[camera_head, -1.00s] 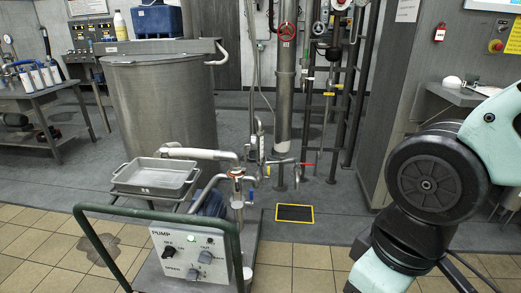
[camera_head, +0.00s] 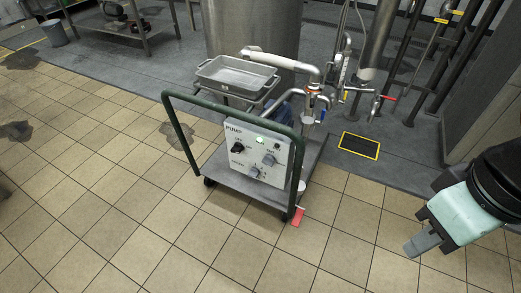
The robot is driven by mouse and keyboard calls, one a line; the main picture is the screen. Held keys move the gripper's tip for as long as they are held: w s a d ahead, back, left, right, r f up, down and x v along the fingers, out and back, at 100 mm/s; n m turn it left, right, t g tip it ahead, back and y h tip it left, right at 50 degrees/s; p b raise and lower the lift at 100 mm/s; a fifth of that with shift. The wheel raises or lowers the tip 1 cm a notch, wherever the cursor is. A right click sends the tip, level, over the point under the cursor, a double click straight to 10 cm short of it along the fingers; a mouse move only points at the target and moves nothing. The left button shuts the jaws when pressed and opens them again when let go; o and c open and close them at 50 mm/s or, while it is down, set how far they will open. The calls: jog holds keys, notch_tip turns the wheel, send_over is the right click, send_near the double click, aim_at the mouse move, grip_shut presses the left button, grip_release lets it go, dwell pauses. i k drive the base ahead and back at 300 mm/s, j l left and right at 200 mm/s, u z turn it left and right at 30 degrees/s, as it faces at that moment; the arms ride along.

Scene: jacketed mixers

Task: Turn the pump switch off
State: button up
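The pump cart's white control panel (camera_head: 258,155), labelled PUMP, faces me in the middle of the view. A black knob (camera_head: 238,148) sits on its left side, with small lettering near it that is hard to read. A green lamp (camera_head: 260,140) at the top of the panel looks lit. Grey knobs (camera_head: 268,160) sit lower and to the right. My gripper (camera_head: 420,243) is at the right, well apart from the cart, pointing down and left. It looks empty, but its finger gap is not clear.
The cart's green handle (camera_head: 178,125) arches in front of the panel. A metal tray (camera_head: 238,78) and pipes stand behind it. A red pedal (camera_head: 298,216) sticks out at the cart's front right corner. A large steel tank (camera_head: 252,30) stands behind. Tiled floor in front is clear.

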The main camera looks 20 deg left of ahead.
aim_at(238, 148)
jog(key=i+j+u, duration=0.1)
jog(key=j+u, duration=0.2)
jog(key=u, duration=0.2)
jog(key=i+j+u, duration=0.2)
jog(key=u, duration=0.3)
jog(key=i+j+u, duration=0.15)
jog(key=u, duration=0.35)
